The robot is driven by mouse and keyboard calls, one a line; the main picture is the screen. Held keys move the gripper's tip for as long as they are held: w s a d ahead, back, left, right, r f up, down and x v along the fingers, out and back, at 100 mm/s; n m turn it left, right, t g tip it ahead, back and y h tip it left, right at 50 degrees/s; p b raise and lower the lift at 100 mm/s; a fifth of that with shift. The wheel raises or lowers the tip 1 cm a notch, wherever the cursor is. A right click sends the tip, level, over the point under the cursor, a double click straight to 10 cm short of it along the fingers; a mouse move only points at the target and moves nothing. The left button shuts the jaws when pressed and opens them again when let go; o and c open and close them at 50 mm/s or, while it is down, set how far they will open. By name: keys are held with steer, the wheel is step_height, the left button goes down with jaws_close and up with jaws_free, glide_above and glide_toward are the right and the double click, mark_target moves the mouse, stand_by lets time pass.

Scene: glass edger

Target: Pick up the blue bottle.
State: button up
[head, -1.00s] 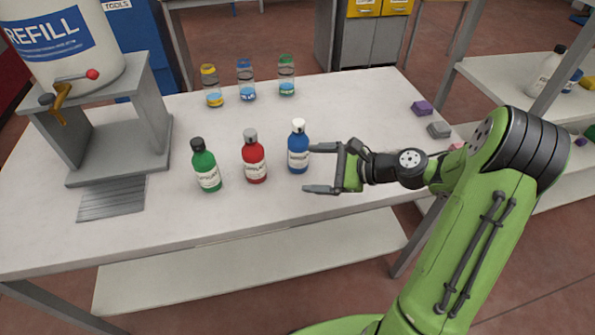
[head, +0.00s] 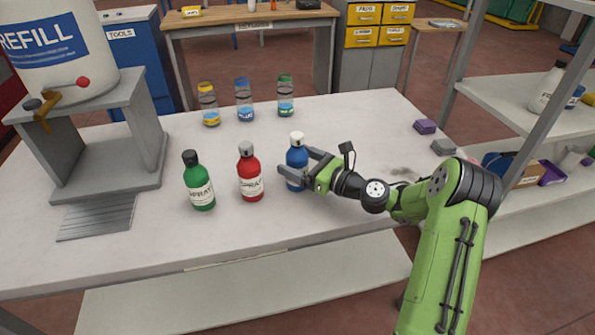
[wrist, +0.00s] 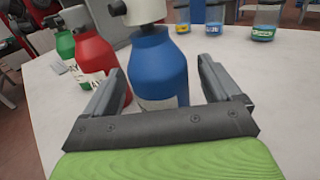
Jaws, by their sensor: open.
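The blue bottle (head: 297,157) with a white cap stands upright on the white table, at the right end of a row of three bottles. My gripper (head: 300,168) is open, with its fingers on either side of the blue bottle's body. In the wrist view the blue bottle (wrist: 158,68) rises between the two open fingers of my gripper (wrist: 158,82), a little nearer the left one. The bottle's lower part is partly hidden by the gripper. I cannot tell whether a finger touches it.
The red bottle (head: 250,178) stands close to the left of the blue one, with the green bottle (head: 200,186) further left. Several clear jars (head: 244,104) stand behind. A refill stand (head: 105,165) is at the left. The table's (head: 330,218) front edge is clear.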

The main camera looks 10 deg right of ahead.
steer(key=shift+x, duration=1.25)
steer(key=c, duration=1.3)
